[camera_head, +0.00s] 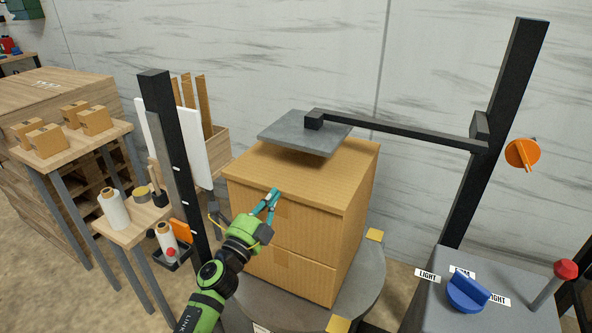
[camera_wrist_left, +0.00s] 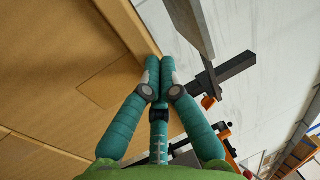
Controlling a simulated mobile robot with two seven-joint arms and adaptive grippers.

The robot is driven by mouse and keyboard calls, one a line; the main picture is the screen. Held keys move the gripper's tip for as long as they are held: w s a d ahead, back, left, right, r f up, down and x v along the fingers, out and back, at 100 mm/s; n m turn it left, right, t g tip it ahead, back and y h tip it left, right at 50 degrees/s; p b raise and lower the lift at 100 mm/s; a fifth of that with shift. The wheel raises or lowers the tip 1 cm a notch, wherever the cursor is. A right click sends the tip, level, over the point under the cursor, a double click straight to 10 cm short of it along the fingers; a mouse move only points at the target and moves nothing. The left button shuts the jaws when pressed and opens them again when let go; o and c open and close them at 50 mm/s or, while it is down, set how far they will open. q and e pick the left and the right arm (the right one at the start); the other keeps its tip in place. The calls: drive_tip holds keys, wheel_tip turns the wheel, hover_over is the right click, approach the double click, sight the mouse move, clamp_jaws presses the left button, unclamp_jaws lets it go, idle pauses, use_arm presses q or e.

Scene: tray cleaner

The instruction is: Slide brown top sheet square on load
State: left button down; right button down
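The load (camera_head: 310,255) is a stack of tan cardboard boxes on a round grey turntable (camera_head: 372,290). The brown top sheet (camera_head: 325,182) lies on top, close in colour to the boxes, with its edge along the load's upper rim. My left gripper (camera_head: 274,192) is at the near face, just below that rim. Its teal fingers are together and hold nothing visible. In the left wrist view the fingertips (camera_wrist_left: 168,60) are close to the brown edge; I cannot tell whether they touch it. My right gripper is not in view.
A grey press plate (camera_head: 300,133) on a black arm (camera_head: 400,132) hangs low over the load. A black post (camera_head: 175,160) stands left of it. A control box with a blue knob (camera_head: 467,294) is at front right. Side tables (camera_head: 70,145) stand at left.

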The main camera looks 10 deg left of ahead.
use_arm(q)
drive_tip(key=shift+w+d, duration=0.1)
drive_tip(key=shift+w, duration=0.15)
drive_tip(key=shift+s, duration=0.1)
drive_tip(key=s+a+p, duration=0.2)
drive_tip(key=s+a, duration=0.2)
drive_tip(key=s, duration=0.7)
drive_tip(key=shift+p, duration=0.4)
drive_tip(key=shift+f, duration=0.1)
